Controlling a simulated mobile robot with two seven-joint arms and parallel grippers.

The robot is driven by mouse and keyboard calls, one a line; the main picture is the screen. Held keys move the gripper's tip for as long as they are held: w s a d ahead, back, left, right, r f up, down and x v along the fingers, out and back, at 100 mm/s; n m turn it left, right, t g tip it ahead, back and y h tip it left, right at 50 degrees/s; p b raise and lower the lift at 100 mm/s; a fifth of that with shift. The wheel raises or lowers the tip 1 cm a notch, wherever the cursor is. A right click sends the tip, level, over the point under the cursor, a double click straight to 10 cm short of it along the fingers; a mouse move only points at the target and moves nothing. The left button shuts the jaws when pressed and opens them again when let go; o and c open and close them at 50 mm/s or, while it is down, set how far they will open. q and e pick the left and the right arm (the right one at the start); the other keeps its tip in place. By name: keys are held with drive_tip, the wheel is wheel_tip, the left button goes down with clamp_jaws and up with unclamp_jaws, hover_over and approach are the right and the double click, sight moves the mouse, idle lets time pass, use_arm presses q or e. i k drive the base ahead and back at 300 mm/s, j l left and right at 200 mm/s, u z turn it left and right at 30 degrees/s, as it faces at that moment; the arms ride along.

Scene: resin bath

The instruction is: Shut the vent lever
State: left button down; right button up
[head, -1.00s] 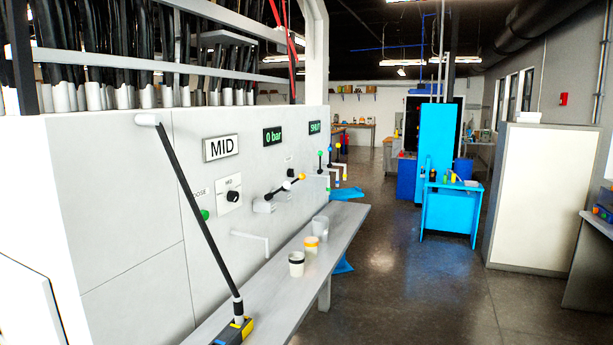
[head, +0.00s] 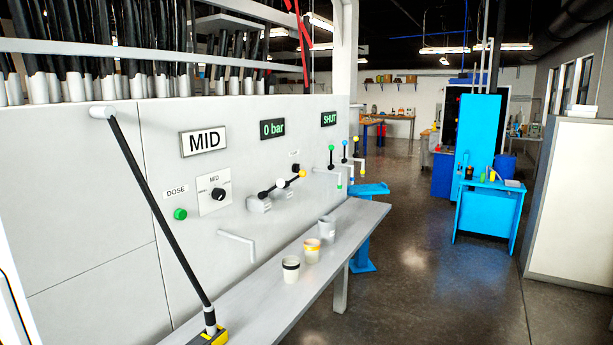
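Two short levers with ball ends stand on the white panel: one has a yellow ball (head: 302,173), the other a white ball (head: 281,183). Further along are thin levers with a green ball (head: 331,148), a blue ball (head: 345,142) and a yellow ball (head: 356,138), several with bent white spouts below. I cannot read any label that marks the vent lever. A green-lit SHUT sign (head: 328,119) hangs above this far group. Neither of my grippers is in view.
A long black bar (head: 160,225) slants down the panel to a yellow-and-black block (head: 209,337). The grey shelf (head: 262,307) juts out below, holding several cups (head: 312,250). A blue stand (head: 362,230) is beyond. The floor (head: 415,275) right of the shelf is clear.

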sight(301, 174)
drive_tip(key=i+l, duration=0.4)
drive_tip(key=i+l+u, duration=0.1)
drive_tip(key=i+l, duration=0.3)
drive_tip(key=i+l+u, duration=0.1)
drive_tip(key=i+l, duration=0.25)
drive_tip(key=l, duration=0.15)
drive_tip(key=i+l, duration=0.4)
drive_tip(key=i+l+u, duration=0.1)
drive_tip(key=i+l, duration=0.25)
drive_tip(key=l, duration=0.25)
drive_tip(key=i+l, duration=0.35)
drive_tip(key=l, duration=0.15)
drive_tip(key=u, duration=0.05)
